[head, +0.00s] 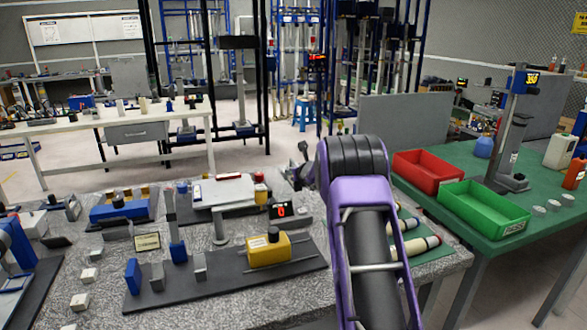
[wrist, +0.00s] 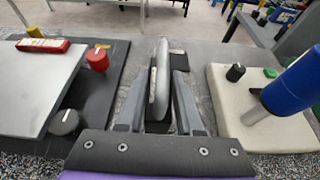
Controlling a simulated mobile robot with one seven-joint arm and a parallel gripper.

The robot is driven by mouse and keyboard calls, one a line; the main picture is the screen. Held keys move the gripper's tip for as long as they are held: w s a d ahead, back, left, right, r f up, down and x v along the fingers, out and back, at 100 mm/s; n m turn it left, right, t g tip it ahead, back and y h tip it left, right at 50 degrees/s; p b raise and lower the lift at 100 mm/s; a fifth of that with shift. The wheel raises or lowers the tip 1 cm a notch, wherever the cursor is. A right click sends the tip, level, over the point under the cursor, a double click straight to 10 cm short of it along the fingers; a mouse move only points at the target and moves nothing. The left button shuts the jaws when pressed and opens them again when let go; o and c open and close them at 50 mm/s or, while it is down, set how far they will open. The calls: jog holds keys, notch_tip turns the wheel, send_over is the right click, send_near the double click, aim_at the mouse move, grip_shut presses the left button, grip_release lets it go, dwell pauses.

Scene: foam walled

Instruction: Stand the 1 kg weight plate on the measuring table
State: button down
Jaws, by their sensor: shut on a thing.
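My gripper (wrist: 160,100) is shut on a grey disc, seen nearly edge-on and upright between the fingers, which I take as the weight plate (wrist: 161,78). No 1 kg mark can be read. The measuring table appears as a flat light-grey plate (wrist: 35,90) to the left of my gripper in the wrist view, with a red block (wrist: 43,45) on it. In the head view the measuring table (head: 226,193) stands on a post over the granite bench. The held disc is apart from it. In the head view my purple arm hides most of the gripper.
A red-topped cylinder (wrist: 97,58) and a grey cylinder (wrist: 64,122) stand beside the measuring table. A cream base (wrist: 270,130) with a blue cylinder (wrist: 295,78) is at right. A yellow block (head: 268,248) sits in front. Red (head: 428,170) and green (head: 484,208) trays are farther right.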

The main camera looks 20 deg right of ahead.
jog(key=shift+w+f+b, duration=0.1)
jog(key=shift+f+b, duration=0.2)
jog(key=shift+f, duration=1.1)
jog(key=shift+f, duration=0.15)
jog(key=c, duration=0.6)
grip_release()
jog(key=shift+f, duration=0.15)
jog(key=shift+o, duration=0.2)
jog(key=v, duration=1.2)
jog(key=shift+b, duration=0.4)
